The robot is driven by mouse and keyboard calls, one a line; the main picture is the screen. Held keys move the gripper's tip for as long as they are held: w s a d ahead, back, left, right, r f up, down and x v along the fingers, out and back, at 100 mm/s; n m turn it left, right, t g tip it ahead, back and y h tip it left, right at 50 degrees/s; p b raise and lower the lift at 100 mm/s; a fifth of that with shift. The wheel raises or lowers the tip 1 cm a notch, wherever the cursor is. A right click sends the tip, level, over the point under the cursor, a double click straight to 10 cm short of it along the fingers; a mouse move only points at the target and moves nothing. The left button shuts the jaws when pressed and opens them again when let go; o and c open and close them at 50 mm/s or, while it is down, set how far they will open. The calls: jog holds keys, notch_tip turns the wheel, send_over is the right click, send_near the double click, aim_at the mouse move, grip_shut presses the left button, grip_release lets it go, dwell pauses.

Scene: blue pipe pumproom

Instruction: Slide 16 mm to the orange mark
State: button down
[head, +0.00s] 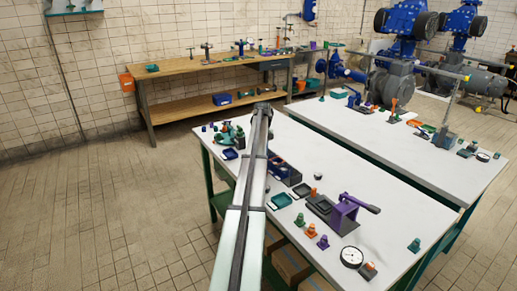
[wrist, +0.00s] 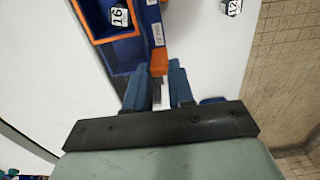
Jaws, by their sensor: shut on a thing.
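In the wrist view my gripper (wrist: 159,68) has its two blue fingers on either side of a small orange block (wrist: 159,62) at the end of a narrow blue strip with a white label (wrist: 158,35). The label is too small to read surely. The fingers hide part of the contact. To the left is a blue tray with an orange-rimmed compartment (wrist: 104,42). A dark piece marked 16 (wrist: 119,15) lies in that compartment.
A piece marked 12 (wrist: 234,7) lies on the white surface right of the strip. In the head view, a green tray (head: 281,200), a purple press (head: 345,212) and a round gauge (head: 351,257) stand on the white table (head: 395,215). Its right-hand part has clear room.

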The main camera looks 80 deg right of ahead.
jog(key=c, duration=1)
grip_release()
jog(key=shift+o, duration=0.2)
jog(key=shift+r, duration=0.1)
notch_tip(320, 180, up, 14)
jog(key=shift+w+f, duration=0.1)
jog(key=shift+f, duration=0.1)
